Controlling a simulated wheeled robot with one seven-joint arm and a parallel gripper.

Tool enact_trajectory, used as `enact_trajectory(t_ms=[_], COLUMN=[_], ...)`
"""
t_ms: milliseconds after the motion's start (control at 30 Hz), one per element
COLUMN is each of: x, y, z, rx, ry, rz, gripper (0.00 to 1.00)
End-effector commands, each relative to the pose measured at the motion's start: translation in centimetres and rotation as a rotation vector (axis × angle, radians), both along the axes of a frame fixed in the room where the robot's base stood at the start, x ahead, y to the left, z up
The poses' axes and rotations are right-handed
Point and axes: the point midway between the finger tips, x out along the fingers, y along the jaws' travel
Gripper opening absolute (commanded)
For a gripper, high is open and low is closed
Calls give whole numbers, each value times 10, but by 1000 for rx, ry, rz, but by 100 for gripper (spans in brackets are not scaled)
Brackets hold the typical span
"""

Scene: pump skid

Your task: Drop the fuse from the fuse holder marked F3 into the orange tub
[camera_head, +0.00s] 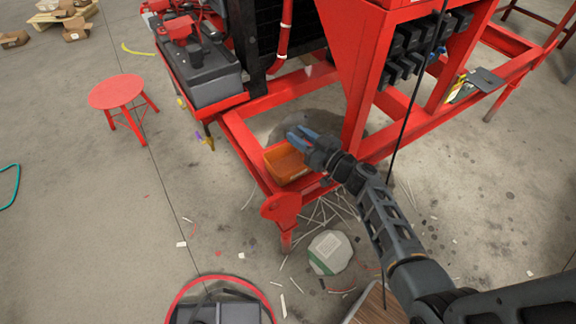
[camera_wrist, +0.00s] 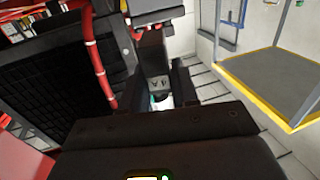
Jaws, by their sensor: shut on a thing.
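The orange tub (camera_head: 285,166) sits on the red skid frame, its open top partly covered by my arm in the head view. My gripper (camera_head: 296,138), with blue fingertips, is above the tub's far rim. In the wrist view my gripper (camera_wrist: 158,92) is shut on a small white and teal piece, taken to be the fuse (camera_wrist: 160,102), mostly hidden by the jaws. Black fuse holders (camera_head: 403,52) are mounted on the red skid at the upper right; the F3 marking cannot be read.
A red skid beam (camera_head: 245,150) runs beside the tub, and a red upright plate (camera_head: 362,70) stands close behind my arm. A black cable (camera_head: 408,110) hangs near my forearm. A red stool (camera_head: 117,93) stands at left. The floor at left is mostly clear.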

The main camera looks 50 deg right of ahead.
Motion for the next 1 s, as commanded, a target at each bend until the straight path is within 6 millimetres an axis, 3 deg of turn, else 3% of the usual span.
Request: enact_trajectory(t_ms=[133, 467, 500, 800, 1000], x=[0, 0, 0, 0, 0], y=[0, 0, 0, 0, 0], z=[-10, -12, -12, -12, -12], rx=[1, 0, 0, 0, 0], ry=[-1, -1, -1, -1, -1], rz=[0, 0, 0, 0, 0], gripper=[0, 0, 31, 59, 59])
